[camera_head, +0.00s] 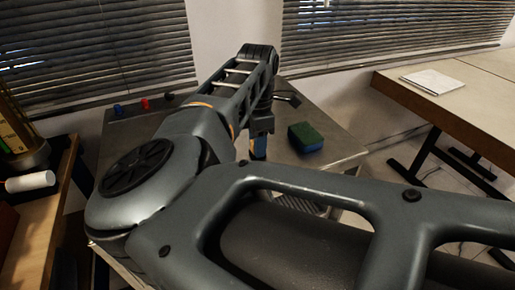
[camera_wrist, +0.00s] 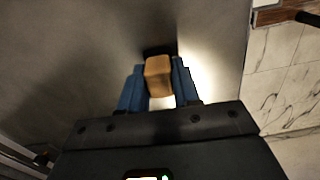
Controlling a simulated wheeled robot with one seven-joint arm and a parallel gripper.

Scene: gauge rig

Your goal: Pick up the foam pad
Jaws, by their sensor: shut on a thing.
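My gripper (camera_wrist: 158,80) is shut on a small tan block (camera_wrist: 158,76), held between its two blue fingers in the wrist view. In the camera_head view my gripper (camera_head: 258,148) points down over the grey table, and the tan block is hidden there. A green and blue sponge-like pad (camera_head: 305,138) lies on the table just right of my gripper, apart from it. I cannot tell from its look whether the tan block or this pad is the foam pad. I cannot tell whether the tan block touches the table.
The grey table (camera_head: 342,150) has free room around the pad. A blue piece (camera_head: 118,110) and a red piece (camera_head: 145,103) stand at its far left. A dark tool (camera_head: 288,98) lies behind my gripper. A wooden desk (camera_head: 470,95) with papers (camera_head: 433,81) stands at right.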

